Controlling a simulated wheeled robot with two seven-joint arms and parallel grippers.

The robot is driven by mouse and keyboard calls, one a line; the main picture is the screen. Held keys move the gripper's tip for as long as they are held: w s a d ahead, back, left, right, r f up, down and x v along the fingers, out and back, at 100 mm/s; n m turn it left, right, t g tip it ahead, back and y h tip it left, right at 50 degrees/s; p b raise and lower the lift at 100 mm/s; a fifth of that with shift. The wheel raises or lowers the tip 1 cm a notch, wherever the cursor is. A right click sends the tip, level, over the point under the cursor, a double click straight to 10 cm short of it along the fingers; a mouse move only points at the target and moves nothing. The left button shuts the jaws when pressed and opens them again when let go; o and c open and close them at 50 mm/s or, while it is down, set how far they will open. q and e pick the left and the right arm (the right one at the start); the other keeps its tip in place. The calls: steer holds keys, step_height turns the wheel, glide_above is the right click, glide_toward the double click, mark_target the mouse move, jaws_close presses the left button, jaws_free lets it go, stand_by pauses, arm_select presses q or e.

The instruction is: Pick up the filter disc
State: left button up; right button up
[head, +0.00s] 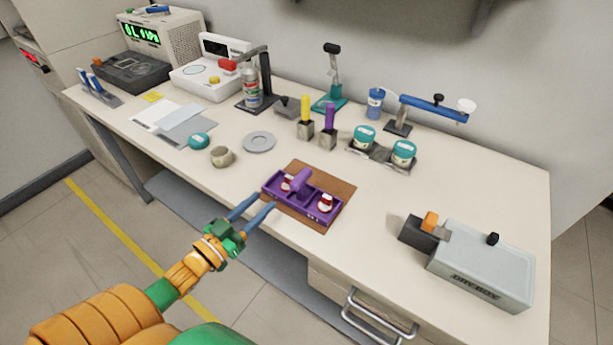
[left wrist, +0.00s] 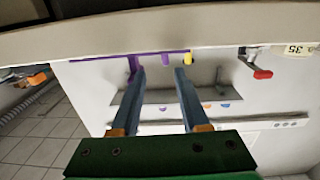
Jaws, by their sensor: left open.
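No object is clearly marked as the filter disc. A flat grey round disc (head: 259,142) lies on the table behind the purple tray; whether it is the filter disc I cannot tell. My left gripper (head: 264,202) is open and empty at the table's front edge, close to the left end of the purple tray (head: 274,195). Its two blue fingers also show apart in the left wrist view (left wrist: 160,72), with nothing between them. The grey disc is well beyond the fingertips. My right gripper is not in view.
The purple tray, with a raised handle and red-and-white pieces, stands on a brown mat (head: 337,209). A small beige cup (head: 222,157) and teal-lidded jars (head: 364,138) stand nearby. A grey box (head: 480,277) is at the right.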

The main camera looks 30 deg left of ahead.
mark_target(287, 179)
arm_select(q)
steer(key=w, duration=0.5)
steer(key=shift+d+f, duration=0.25)
steer(key=shift+d, duration=0.15)
steer(key=shift+w+r, duration=0.15)
steer(key=shift+w, duration=0.55)
steer(key=w, duration=0.3)
steer(key=w+b, duration=0.1)
steer(key=shift+w+d, duration=0.3)
steer(key=shift+w, duration=0.1)
steer(key=shift+s, duration=0.15)
steer(key=shift+c, duration=0.4)
jaws_close()
